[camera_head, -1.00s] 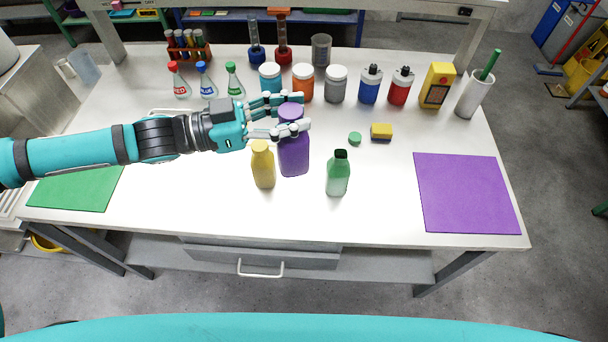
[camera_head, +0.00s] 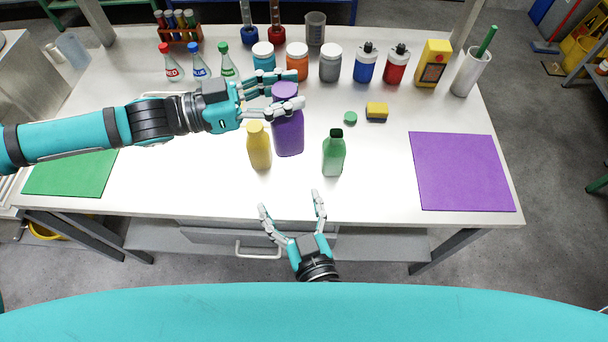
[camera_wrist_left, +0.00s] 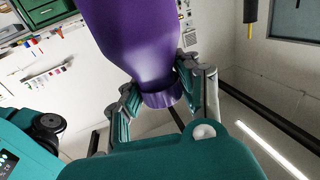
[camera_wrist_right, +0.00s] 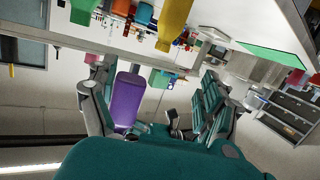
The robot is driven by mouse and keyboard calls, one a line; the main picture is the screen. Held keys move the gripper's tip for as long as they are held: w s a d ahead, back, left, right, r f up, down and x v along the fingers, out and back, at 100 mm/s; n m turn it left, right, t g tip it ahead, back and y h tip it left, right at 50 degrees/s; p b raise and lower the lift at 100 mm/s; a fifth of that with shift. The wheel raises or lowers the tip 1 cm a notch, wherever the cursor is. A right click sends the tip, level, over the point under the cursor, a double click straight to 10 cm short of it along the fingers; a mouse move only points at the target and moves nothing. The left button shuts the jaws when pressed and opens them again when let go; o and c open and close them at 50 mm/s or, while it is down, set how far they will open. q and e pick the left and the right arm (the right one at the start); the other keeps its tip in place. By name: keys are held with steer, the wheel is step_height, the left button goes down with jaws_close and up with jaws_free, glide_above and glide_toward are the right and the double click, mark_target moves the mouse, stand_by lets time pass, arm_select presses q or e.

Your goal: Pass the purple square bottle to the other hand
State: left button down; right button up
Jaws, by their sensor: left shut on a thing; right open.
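The purple square bottle (camera_head: 288,132) is upright over the table in the head view. I cannot tell if its base touches the table. My left gripper (camera_head: 284,92) is shut on its upper part, and the left wrist view shows the fingers around its neck (camera_wrist_left: 160,96). My right gripper (camera_head: 291,203) is open and empty in front of the table's front edge, its fingers pointing toward the table. In the right wrist view the purple bottle (camera_wrist_right: 128,98) appears between the open fingers, but at a distance.
A yellow bottle (camera_head: 259,148) stands just left of the purple one, and a green bottle (camera_head: 333,155) stands to its right. A purple mat (camera_head: 460,172) lies at the right, a green mat (camera_head: 70,174) at the left. Several jars and bottles line the back.

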mark_target(290, 136)
step_height(290, 136, up, 11)
steer(key=d+m+t, duration=0.2)
steer(key=t, duration=0.1)
steer(key=shift+h, duration=0.4)
steer(key=x, duration=1.2)
steer(key=shift+d+f, duration=0.15)
steer(key=shift+f, duration=0.15)
steer(key=shift+c, duration=0.4)
steer(key=c, duration=1.1)
arm_select(q)
steer(key=c, duration=0.9)
jaws_free()
arm_select(e)
steer(key=shift+c, duration=0.4)
arm_select(q)
steer(key=shift+o, duration=0.2)
